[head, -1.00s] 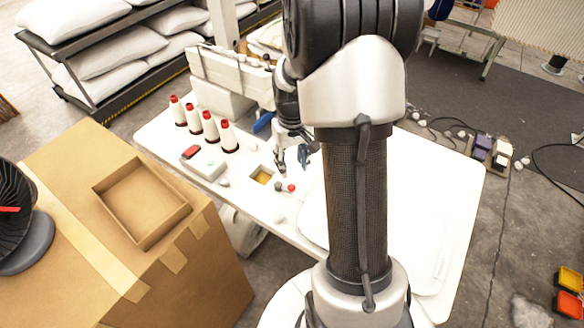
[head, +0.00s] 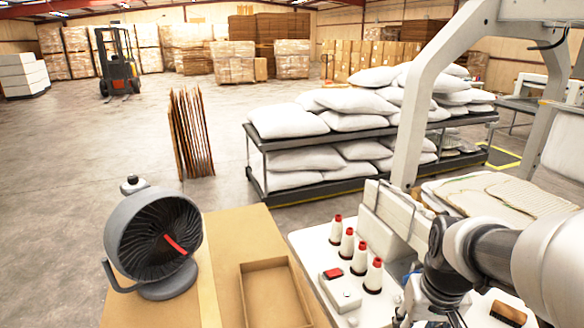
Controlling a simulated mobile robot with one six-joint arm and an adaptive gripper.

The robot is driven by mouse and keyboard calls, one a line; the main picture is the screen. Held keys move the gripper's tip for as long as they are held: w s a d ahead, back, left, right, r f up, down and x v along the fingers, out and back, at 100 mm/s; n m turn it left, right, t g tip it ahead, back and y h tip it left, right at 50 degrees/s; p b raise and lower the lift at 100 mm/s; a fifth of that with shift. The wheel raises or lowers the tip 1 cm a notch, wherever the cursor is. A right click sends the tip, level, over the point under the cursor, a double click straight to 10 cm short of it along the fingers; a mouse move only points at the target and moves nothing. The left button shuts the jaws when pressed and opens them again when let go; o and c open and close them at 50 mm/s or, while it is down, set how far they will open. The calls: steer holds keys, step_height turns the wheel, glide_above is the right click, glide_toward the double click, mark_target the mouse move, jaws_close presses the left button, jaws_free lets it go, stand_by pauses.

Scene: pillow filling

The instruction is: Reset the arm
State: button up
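My arm (head: 498,252) reaches in from the right edge of the head view, over the white sewing table. My gripper (head: 425,312) is at the bottom edge, right of the thread cones. It is partly cut off, so I cannot tell whether its fingers are open or shut, or whether it holds anything.
White thread cones with red tops (head: 347,243) and a small control box (head: 340,288) stand on the white table (head: 312,246). Pillow racks (head: 350,184) stand behind; the floor beyond is open.

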steer(key=s+a+r+n+t+b, duration=0.1)
steer(key=s+a+r+t+b, duration=0.1)
steer(key=s+a, duration=0.7)
steer(key=s+r, duration=0.1)
steer(key=s, duration=0.3)
steer(key=shift+s+a+r+n+t+y+b, duration=0.2)
steer(key=shift+n+t+y+b, duration=0.1)
steer(key=shift+b, duration=0.1)
